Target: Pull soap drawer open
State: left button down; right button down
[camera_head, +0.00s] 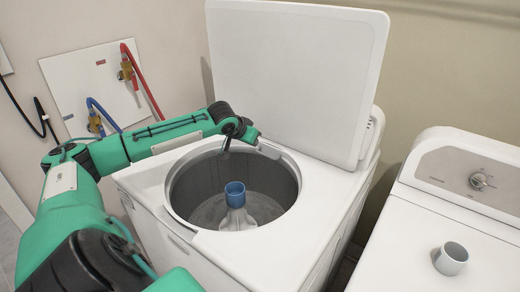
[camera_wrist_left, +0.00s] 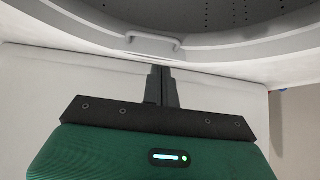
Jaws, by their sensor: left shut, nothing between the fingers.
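The white washing machine (camera_head: 285,215) stands with its lid (camera_head: 295,75) raised and its round grey tub (camera_head: 195,185) showing. In the left wrist view, a small grey handle (camera_wrist_left: 155,43) sits on the tub's rim; it looks like the soap drawer's handle. My left gripper (camera_wrist_left: 163,70) is shut and empty, its fingertips close to the handle with a small gap in the picture. In the head view my left arm reaches across to the back rim of the tub. The drawer itself cannot be made out there. My right gripper is not in view.
A blue-topped agitator (camera_head: 236,195) stands inside the tub. Red and blue hoses (camera_head: 146,80) hang on the wall at the left. The raised lid stands close behind my left wrist.

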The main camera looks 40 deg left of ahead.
pick_arm(q)
send_near(268, 152)
jog(key=x, duration=0.4)
jog(key=shift+w+a+f+p, duration=0.1)
jog(key=shift+w+f+p, duration=0.2)
jog(key=shift+p, duration=0.1)
jog(key=shift+w+f, duration=0.35)
jog(key=shift+f, duration=0.05)
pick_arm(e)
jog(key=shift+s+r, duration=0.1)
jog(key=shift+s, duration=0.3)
